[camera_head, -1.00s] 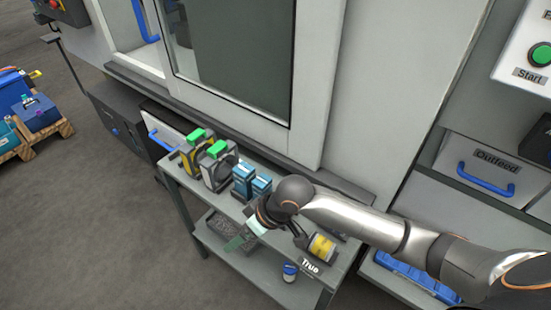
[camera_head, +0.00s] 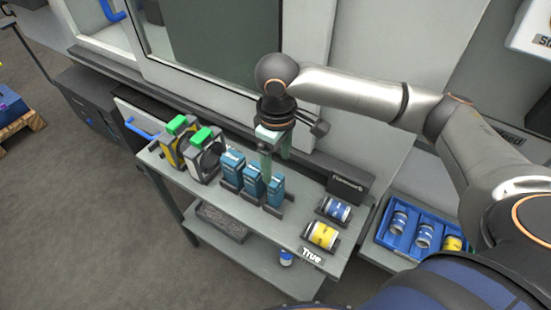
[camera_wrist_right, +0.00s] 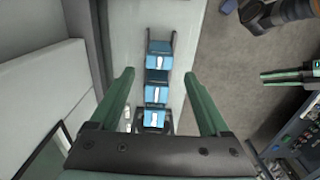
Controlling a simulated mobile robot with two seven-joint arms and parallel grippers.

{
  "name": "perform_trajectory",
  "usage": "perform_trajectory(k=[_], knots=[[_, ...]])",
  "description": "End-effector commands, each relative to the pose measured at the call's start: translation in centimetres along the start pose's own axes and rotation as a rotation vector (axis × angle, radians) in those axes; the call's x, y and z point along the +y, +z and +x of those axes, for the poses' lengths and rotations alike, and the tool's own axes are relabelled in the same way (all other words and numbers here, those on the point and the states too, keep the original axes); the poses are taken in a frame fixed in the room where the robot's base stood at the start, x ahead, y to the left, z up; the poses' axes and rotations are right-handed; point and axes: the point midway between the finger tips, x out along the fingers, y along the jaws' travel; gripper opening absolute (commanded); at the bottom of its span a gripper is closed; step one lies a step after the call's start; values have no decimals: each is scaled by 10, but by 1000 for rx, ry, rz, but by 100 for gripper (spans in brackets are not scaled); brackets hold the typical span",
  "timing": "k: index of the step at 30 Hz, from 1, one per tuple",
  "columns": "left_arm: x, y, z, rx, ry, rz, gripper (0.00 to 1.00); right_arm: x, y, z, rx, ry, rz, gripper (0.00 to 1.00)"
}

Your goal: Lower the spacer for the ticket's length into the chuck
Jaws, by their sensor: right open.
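My right gripper (camera_head: 275,160) is open, with its green fingers pointing down above the back of the cart, behind the row of blue blocks (camera_head: 254,181). In the right wrist view the open fingers (camera_wrist_right: 158,76) frame three blue blocks (camera_wrist_right: 155,95) with white labels, apart from them; nothing is held. The blocks stand upright in dark holders. A blue-banded cylinder (camera_head: 337,209) and a yellow-banded cylinder (camera_head: 322,235) lie in dark cradles to their right. I cannot make out the ticket or the chuck. A green finger-like part (camera_wrist_right: 287,75) at the wrist view's right edge may be my left gripper.
Two green-topped devices (camera_head: 202,136) stand at the cart's left. A dark sign (camera_head: 348,180) stands behind the cylinders, and a "True" label (camera_head: 311,256) sits at the front. A blue tray (camera_head: 388,240) with cylinders is at right. The machine door (camera_head: 215,35) is behind the cart.

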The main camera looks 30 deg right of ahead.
Motion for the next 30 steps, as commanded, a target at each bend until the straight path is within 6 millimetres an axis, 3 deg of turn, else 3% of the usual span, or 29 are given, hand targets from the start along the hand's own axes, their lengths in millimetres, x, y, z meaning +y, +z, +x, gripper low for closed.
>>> perform_trajectory(k=[1,9,11,14,16,24,30], knots=[[-1,11,9,-1,0,0,40,0,0,11,1,1,0,80],[1,44,41,-15,10,0,40,0,0,41,2,1,0,80],[11,35,48,3,33,6,40,0,0,47,2,1,-1,80],[18,36,58,7,52,12,40,0,0,58,3,1,-1,80],[17,29,50,3,49,11,40,0,1,59,-3,-2,0,80],[15,30,49,2,44,11,40,0,0,85,0,-1,0,80],[14,30,49,2,43,11,40,0,0,88,1,0,-1,80]])
